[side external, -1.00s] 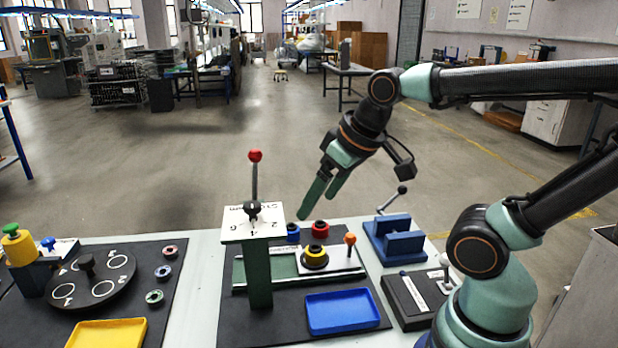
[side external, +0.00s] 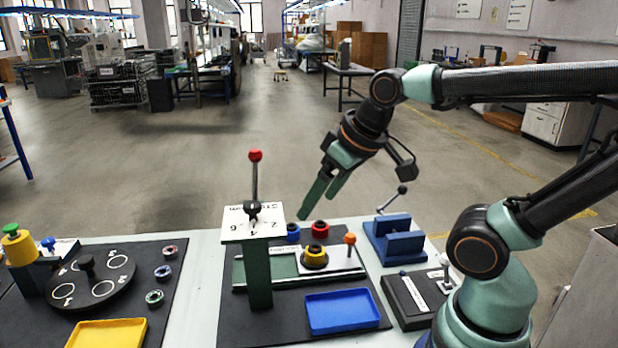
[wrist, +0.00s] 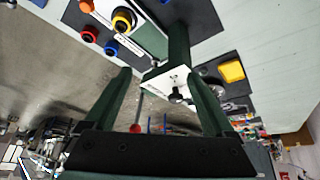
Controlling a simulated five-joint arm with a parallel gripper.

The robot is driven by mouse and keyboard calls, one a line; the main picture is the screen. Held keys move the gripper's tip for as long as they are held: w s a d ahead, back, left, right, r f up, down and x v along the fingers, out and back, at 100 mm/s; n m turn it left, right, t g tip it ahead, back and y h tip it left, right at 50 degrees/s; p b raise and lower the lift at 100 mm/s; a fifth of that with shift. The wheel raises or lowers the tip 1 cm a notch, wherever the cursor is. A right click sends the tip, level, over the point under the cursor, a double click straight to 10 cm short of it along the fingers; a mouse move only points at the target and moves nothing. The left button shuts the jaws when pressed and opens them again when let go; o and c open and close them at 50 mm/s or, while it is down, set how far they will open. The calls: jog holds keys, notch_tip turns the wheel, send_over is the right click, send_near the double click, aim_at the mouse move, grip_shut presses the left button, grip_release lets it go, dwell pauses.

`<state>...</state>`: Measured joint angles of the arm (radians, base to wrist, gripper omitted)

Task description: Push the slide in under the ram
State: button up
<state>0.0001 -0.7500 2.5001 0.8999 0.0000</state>
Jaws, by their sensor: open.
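The slide (side external: 340,261) is a pale plate on a green rail, with an orange knob (side external: 350,239) on a post at its right end. A yellow-and-black round part (side external: 314,255) sits on the slide, and shows in the wrist view (wrist: 123,20). The press stands left of it, with a green column (side external: 259,275), a white marked top (side external: 253,222) and a red-balled lever (side external: 255,156) upright. The ram itself is hidden under the top. My gripper (side external: 316,207) is open and empty, above and behind the slide, apart from it. Its fingers (wrist: 160,75) show in the wrist view.
A red part (side external: 320,229) and a blue part (side external: 293,231) stand behind the rail. A blue tray (side external: 343,311) lies in front. A blue fixture (side external: 395,238) with a lever stands right. A round dial plate (side external: 90,277) and yellow tray (side external: 107,334) are at left.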

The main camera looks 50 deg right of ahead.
dwell(0.4)
jog(key=c, duration=0.3)
jog(key=n+g, duration=0.2)
jog(key=g, duration=0.4)
send_over(350, 243)
jog(key=d, duration=0.1)
jog(key=f, duration=0.9)
jog(key=shift+w+d, duration=0.2)
jog(key=shift+w, duration=0.15)
notch_tip(350, 243, down, 12)
jog(key=shift+r, duration=0.1)
grip_shut()
